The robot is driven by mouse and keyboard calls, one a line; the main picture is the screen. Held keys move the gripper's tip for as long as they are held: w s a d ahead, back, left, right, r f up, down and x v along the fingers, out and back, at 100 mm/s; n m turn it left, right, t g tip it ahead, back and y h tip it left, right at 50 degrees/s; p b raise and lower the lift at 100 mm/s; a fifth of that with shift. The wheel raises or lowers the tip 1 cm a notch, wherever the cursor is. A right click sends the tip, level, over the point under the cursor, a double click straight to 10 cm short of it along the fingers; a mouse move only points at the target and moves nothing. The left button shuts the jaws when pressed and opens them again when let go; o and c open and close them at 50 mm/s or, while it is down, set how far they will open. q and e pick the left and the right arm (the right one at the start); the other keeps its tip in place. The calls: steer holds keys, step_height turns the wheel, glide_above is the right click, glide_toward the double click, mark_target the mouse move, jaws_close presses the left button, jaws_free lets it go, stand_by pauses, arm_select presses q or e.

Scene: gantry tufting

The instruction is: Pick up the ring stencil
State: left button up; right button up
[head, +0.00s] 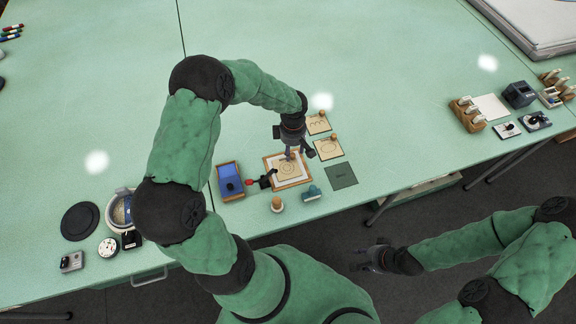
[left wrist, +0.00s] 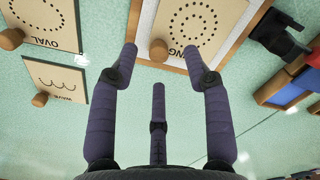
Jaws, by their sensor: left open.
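The ring stencil (head: 289,169) is a tan square plate with a dotted ring and a wooden knob. It lies in a wood-framed tray (head: 305,178). In the left wrist view the ring stencil (left wrist: 200,22) is partly cut off at the top, and its knob (left wrist: 159,50) appears between my fingertips. My left gripper (head: 299,153) is over the far side of the stencil, fingers pointing down. In the left wrist view its fingers (left wrist: 161,60) are spread, with nothing held. Contact with the knob cannot be told. My right gripper (head: 368,262) hangs off the table, over the floor.
The oval stencil (head: 328,149) and wave stencil (head: 317,124) lie right of the tray. A dark green plate (head: 341,176), a blue bin (head: 230,185), a teal-handled tool (head: 312,194) and a wooden-topped piece (head: 277,204) lie near.

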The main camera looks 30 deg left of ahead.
mark_target(293, 154)
arm_select(q)
step_height(293, 154, down, 3)
steer(key=shift+w+f, duration=0.1)
jaws_close()
steer(key=shift+r, duration=0.2)
